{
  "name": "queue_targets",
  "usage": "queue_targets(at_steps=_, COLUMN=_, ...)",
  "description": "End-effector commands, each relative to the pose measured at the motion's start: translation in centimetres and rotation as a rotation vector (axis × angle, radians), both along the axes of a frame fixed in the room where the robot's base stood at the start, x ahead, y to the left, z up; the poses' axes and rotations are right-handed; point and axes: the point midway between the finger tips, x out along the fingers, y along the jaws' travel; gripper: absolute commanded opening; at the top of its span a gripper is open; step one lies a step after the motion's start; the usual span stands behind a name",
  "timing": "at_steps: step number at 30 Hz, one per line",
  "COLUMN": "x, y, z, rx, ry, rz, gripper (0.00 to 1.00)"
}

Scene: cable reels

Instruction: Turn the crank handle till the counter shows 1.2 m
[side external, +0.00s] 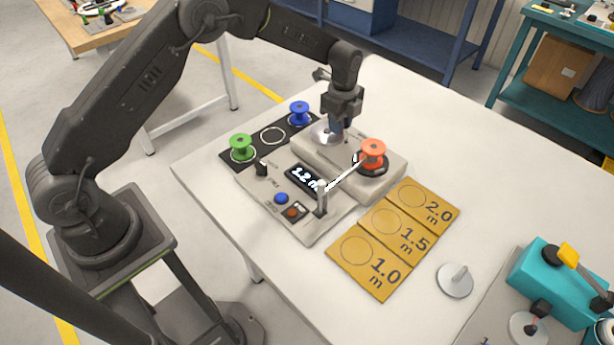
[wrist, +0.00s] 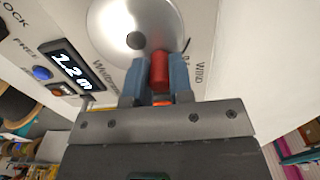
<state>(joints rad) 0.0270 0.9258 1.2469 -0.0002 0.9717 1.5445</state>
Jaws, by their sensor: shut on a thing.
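The winding machine (side external: 310,222) stands on the white table. Its counter (side external: 303,179) reads 1.2 m, and the counter also shows 1.2 m in the wrist view (wrist: 75,70). The silver crank disc (side external: 326,134) sits on the raised block; in the wrist view the disc (wrist: 125,25) fills the top middle. The red crank handle (wrist: 160,70) stands between my two blue fingers. My gripper (wrist: 160,75) is shut on this handle. In the side view my gripper (side external: 338,128) hides the handle. An orange-red reel (side external: 373,152) sits on the machine, with a white cable running to the guide post (side external: 322,195).
Green (side external: 241,147) and blue (side external: 299,112) reels stand on a dark panel at the left. Yellow mats marked 1.0, 1.5 and 2.0 m (side external: 392,236) lie in front, empty. A round metal stand (side external: 455,280) and a teal device (side external: 550,275) are at the right.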

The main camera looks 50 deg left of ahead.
Motion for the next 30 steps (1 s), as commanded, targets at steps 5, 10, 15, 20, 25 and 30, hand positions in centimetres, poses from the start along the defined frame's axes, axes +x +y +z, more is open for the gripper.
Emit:
queue_targets(at_steps=5, x=0.1, y=0.1, z=0.0, rx=0.0, ry=-0.004, rz=0.001, gripper=0.3)
queue_targets(at_steps=10, x=0.1, y=0.1, z=0.0, rx=0.0, ry=-0.003, rz=0.001, gripper=0.44)
queue_targets(at_steps=15, x=0.1, y=0.1, z=0.0, rx=0.0, ry=-0.003, rz=0.001, gripper=0.44)
queue_targets(at_steps=20, x=0.2, y=0.1, z=1.6, rx=0.0, ry=-0.006, rz=0.001, gripper=0.44)
queue_targets(at_steps=25, x=0.2, y=0.1, z=4.6, rx=0.0, ry=-0.007, rz=0.001, gripper=0.44)
queue_targets(at_steps=30, x=0.1, y=0.1, z=6.6, rx=0.0, ry=-0.005, rz=0.001, gripper=0.44)
